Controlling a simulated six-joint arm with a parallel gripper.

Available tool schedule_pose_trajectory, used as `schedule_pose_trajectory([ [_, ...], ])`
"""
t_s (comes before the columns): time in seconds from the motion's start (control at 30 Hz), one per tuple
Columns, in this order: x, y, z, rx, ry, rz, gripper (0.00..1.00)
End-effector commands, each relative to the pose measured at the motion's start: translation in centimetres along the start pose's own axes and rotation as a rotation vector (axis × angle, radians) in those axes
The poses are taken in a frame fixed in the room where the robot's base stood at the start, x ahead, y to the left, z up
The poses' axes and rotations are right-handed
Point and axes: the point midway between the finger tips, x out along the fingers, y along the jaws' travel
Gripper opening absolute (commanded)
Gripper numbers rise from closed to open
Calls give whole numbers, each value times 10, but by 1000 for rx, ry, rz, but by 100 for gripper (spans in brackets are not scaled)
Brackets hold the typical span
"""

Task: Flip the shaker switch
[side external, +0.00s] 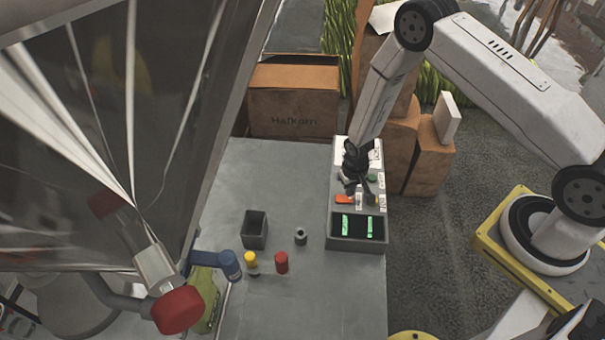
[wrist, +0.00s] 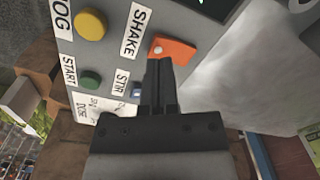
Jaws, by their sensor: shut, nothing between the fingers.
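The shaker switch is an orange plate (wrist: 180,51) with a small white knob (wrist: 157,49), beside the label SHAKE (wrist: 137,30). In the side view the orange plate (side external: 344,199) shows on the control panel, just below my gripper. My gripper (wrist: 158,62) is shut and empty. In the wrist view its fingertips lie just below the white knob and overlap the plate's lower left edge. I cannot tell whether they touch it. In the side view my gripper (side external: 354,186) is dark and hangs over the panel; its fingertips are hard to make out.
Near the switch are a yellow button (wrist: 92,24), a green button (wrist: 90,80) and the label STIR (wrist: 121,84). A screen (side external: 357,225) with green bars fronts the panel. An open grey bin (side external: 254,230) and red cap (side external: 281,262) stand on the grey table (side external: 290,170).

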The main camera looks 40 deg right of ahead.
Motion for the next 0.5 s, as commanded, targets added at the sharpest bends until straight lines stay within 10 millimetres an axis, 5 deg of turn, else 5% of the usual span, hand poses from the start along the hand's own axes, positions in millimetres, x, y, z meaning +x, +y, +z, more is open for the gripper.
schedule_pose_trajectory([
  [0.5, 6, 0, 0, 0, -1, 0, 0],
])
